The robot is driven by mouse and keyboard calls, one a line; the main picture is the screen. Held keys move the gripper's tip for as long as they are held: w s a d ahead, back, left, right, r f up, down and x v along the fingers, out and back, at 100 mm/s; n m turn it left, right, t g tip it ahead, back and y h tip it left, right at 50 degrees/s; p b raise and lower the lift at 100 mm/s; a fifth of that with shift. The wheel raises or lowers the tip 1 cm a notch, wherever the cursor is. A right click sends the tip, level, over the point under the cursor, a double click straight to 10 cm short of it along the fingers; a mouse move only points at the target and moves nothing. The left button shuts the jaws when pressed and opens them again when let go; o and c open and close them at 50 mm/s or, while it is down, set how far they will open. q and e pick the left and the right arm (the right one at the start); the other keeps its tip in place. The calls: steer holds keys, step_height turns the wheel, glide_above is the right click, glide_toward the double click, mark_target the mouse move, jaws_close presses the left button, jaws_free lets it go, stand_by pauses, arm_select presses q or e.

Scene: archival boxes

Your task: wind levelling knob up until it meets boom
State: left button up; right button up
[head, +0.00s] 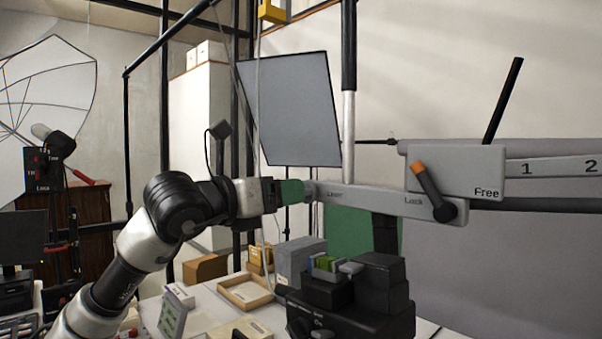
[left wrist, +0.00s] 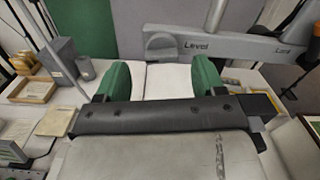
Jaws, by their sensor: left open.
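The grey boom (head: 375,202) runs across the head view, with lettering near its left end and "Lock" further right. In the left wrist view the boom (left wrist: 235,48) carries the word "Level". The rounded grey levelling knob (left wrist: 162,44) is at its left end; I cannot tell whether a gap separates them. In the head view the knob (head: 310,188) is partly hidden by my gripper. My left gripper (head: 298,190) is just left of it. Its green fingers (left wrist: 161,76) are apart and empty, with the knob ahead of the gap. My right gripper is not seen.
An orange-tipped lever (head: 432,190) sits on the boom, beside a grey housing (head: 455,171) marked "Free". A grey panel (head: 290,110) hangs behind. Below are a wooden tray (head: 246,291) and dark equipment (head: 372,310) on a white table (head: 205,312).

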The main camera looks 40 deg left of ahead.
arm_select(q)
steer(key=w, duration=0.1)
steer(key=w+p, duration=0.1)
steer(key=w, duration=0.1)
steer(key=w+p, duration=0.1)
steer(key=shift+w+d+r, duration=0.15)
steer(key=shift+w+d, duration=0.05)
steer(key=shift+d, duration=0.1)
steer(key=shift+w, duration=0.3)
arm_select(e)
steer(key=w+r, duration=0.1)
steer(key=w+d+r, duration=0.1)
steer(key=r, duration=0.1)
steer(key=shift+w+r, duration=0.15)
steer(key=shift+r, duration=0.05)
arm_select(q)
steer(key=c, duration=0.9)
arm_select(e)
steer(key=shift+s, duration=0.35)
